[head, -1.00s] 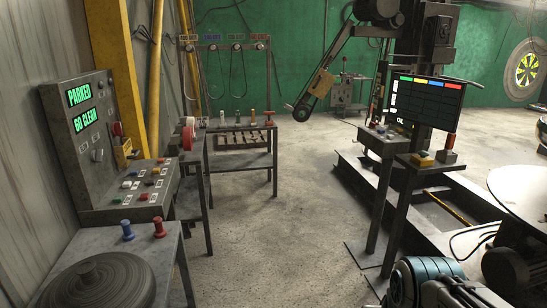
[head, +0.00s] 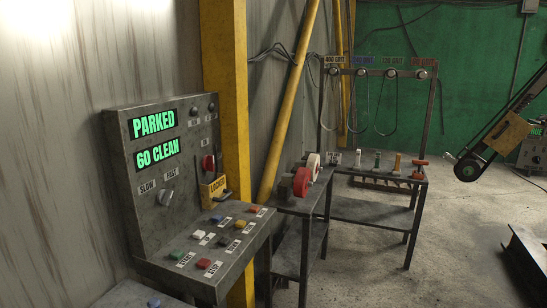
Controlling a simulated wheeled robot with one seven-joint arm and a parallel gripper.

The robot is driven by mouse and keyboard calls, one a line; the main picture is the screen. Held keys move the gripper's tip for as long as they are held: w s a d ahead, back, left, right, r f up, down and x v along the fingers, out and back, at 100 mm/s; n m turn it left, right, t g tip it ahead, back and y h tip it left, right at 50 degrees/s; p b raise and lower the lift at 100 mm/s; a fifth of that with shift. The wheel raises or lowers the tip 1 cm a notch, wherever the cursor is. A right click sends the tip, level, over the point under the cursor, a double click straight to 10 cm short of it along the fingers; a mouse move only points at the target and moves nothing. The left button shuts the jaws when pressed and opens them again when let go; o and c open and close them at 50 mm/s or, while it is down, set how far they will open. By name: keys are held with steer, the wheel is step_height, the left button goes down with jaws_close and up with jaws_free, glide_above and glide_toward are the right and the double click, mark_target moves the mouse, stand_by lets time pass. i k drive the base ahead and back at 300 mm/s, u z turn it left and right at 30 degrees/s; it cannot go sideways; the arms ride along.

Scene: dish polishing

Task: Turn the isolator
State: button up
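The grey control console (head: 124,186) stands at the left against the metal wall. A red handle (head: 208,164), which looks like the isolator, sits upright at the right edge of its upright panel. A yellow box (head: 207,190) labelled LOCKED is just below the handle, with a dark bar at its right side. The green displays read PARKED (head: 153,123) and 60 CLEAN (head: 158,156). A dial (head: 166,197) is marked SLOW and FAST. My gripper is not in view.
Several coloured buttons (head: 205,263) are on the console's sloped desk. A yellow post (head: 226,80) rises behind it. A bench with red and white wheels (head: 301,182) and a rack table (head: 372,210) stand to the right.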

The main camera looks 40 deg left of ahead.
mark_target(207, 162)
steer(key=u, duration=0.4)
steer(key=i, duration=1.5)
steer(key=u, duration=0.75)
